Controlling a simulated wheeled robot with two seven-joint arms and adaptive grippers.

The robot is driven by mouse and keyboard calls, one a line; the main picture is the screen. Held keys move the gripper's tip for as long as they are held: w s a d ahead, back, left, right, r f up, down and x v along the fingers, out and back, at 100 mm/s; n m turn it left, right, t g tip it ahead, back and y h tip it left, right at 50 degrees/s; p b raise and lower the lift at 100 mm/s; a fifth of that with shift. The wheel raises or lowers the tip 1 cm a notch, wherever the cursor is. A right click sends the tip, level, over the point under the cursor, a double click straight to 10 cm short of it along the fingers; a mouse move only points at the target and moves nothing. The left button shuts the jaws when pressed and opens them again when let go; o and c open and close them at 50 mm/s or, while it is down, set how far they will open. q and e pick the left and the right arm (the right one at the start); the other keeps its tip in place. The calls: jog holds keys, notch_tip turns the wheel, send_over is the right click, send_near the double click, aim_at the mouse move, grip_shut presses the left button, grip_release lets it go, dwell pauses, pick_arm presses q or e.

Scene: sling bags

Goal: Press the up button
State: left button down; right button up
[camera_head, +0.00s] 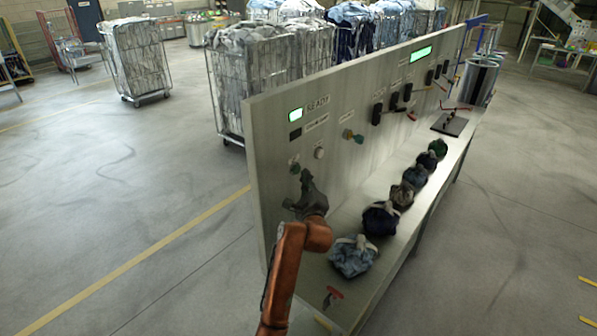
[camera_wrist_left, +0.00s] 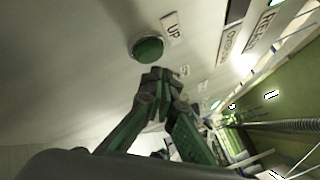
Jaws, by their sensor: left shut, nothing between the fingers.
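The up button is a round green button (camera_wrist_left: 148,48) in a metal ring on a pale panel, with a label reading UP (camera_wrist_left: 172,27) beside it. In the head view the green button (camera_head: 294,167) shows near the left end of the upright panel (camera_head: 275,215). My left gripper (camera_head: 306,174) is shut and empty, just below and right of the button in that view. In the left wrist view the closed fingertips (camera_wrist_left: 158,76) are just below the button and overlap its lower edge. I cannot tell whether they touch it. My right gripper is not in view.
Several cloth bundles (camera_head: 353,256) lie along the bench ledge. Wire carts full of cloth (camera_head: 140,58) stand behind. The floor at left is clear.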

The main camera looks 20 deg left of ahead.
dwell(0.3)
pick_arm(q)
jog(key=shift+a, duration=0.1)
jog(key=shift+w+a, duration=0.15)
jog(key=shift+a, duration=0.15)
dwell(0.5)
